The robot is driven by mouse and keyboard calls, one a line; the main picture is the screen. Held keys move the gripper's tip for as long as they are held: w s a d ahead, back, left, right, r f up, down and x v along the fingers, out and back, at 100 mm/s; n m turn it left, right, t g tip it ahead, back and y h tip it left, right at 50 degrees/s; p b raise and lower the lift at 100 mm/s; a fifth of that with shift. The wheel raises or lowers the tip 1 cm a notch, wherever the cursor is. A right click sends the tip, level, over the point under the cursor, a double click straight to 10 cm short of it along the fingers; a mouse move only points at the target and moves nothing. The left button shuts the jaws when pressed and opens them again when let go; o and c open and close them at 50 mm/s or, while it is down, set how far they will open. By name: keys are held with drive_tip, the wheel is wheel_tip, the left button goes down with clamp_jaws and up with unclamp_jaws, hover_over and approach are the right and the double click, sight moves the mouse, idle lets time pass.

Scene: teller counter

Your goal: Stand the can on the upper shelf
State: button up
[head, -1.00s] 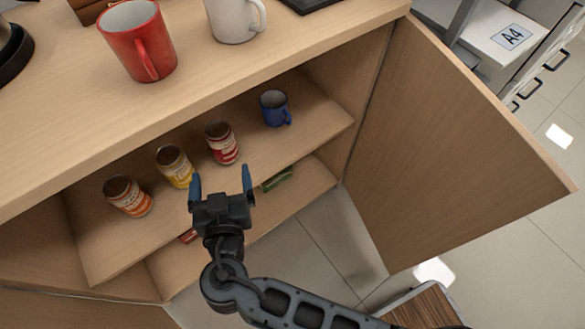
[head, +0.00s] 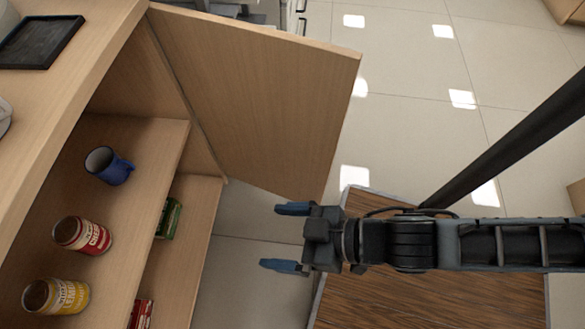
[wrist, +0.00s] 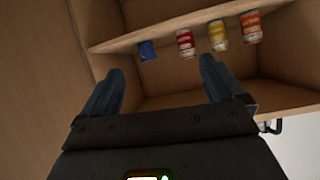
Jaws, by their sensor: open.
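My gripper (head: 273,237) is open and empty, in front of the cabinet and apart from the shelves. On the upper shelf (head: 135,160) stand a red can (head: 85,236) and a yellow can (head: 57,297), both upright. In the wrist view the red can (wrist: 185,43), the yellow can (wrist: 218,36) and an orange can (wrist: 251,27) form a row beyond my fingers (wrist: 160,68). The orange can is outside the head view. Which can the task means cannot be told.
A blue mug (head: 109,166) shares the upper shelf. A green item (head: 168,217) and a partly cut-off red item (head: 141,313) are on the lower shelf (head: 196,235). The open cabinet door (head: 260,95) stands beside my gripper. A black tray (head: 40,43) lies on the countertop.

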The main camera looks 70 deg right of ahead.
drive_tip(key=s+d+r+t+h, duration=0.1)
drive_tip(key=s+d+r, duration=0.2)
drive_tip(key=r, duration=0.4)
drive_tip(key=s+d+r+t, duration=0.1)
drive_tip(key=s+d+r, duration=0.2)
drive_tip(key=r, duration=0.4)
drive_tip(key=shift+s+t+h, duration=0.3)
drive_tip(key=shift+s+h, duration=0.05)
drive_tip(key=shift+h, duration=0.05)
drive_tip(key=shift+d+r, duration=0.1)
